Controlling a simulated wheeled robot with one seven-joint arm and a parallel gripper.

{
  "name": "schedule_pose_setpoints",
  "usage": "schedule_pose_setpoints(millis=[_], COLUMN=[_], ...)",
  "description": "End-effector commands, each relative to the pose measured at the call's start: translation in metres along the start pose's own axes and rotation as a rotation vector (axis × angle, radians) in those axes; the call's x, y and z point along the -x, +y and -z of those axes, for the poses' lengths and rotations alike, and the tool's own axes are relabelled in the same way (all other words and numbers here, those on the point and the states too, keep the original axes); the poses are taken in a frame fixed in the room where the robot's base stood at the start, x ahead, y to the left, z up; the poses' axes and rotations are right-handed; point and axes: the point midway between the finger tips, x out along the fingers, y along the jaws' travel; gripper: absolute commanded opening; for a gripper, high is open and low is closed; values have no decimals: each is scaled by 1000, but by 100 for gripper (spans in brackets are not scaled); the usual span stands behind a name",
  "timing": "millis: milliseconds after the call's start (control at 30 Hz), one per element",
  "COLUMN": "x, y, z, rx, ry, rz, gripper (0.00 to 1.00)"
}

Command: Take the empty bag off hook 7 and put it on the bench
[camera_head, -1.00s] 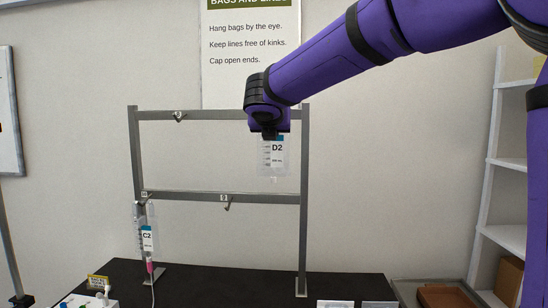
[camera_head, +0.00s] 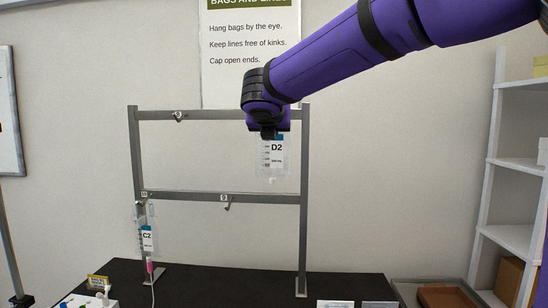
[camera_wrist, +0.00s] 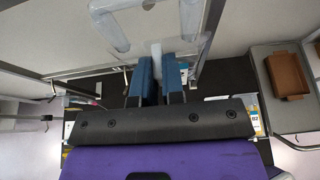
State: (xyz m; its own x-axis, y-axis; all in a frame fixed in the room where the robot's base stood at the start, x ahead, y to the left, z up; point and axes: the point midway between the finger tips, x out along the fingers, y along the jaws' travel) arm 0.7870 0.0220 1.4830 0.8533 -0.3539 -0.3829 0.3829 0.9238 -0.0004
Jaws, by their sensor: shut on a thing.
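My gripper (camera_head: 268,134) is shut on the top of a clear bag labelled D2 (camera_head: 276,160). The bag hangs upright below the jaws, in front of the right part of the rack (camera_head: 303,230), between its upper and lower bars. I see no liquid in it. In the wrist view my gripper (camera_wrist: 157,62) has its blue fingers close together around a pale strip. The label of hook 7 does not show; my gripper covers the right end of the upper bar. I cannot tell whether the bag still touches a hook. The dark bench (camera_head: 220,280) lies below.
Another bag, C2 (camera_head: 147,240), hangs at the lower left with a pink-ended line. Hooks show at upper left (camera_head: 179,116) and lower middle (camera_head: 227,204). A brown tray (camera_head: 445,296) and white shelves (camera_head: 510,238) are at right. The middle of the bench looks clear.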

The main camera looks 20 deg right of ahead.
Motion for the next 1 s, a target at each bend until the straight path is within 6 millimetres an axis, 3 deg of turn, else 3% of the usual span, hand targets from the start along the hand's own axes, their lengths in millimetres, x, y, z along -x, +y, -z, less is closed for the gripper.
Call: schedule_pose_setpoints(millis=[1000], x=[54], y=[0], z=[20], rx=[0], ry=[0], rz=[-1], gripper=[0])
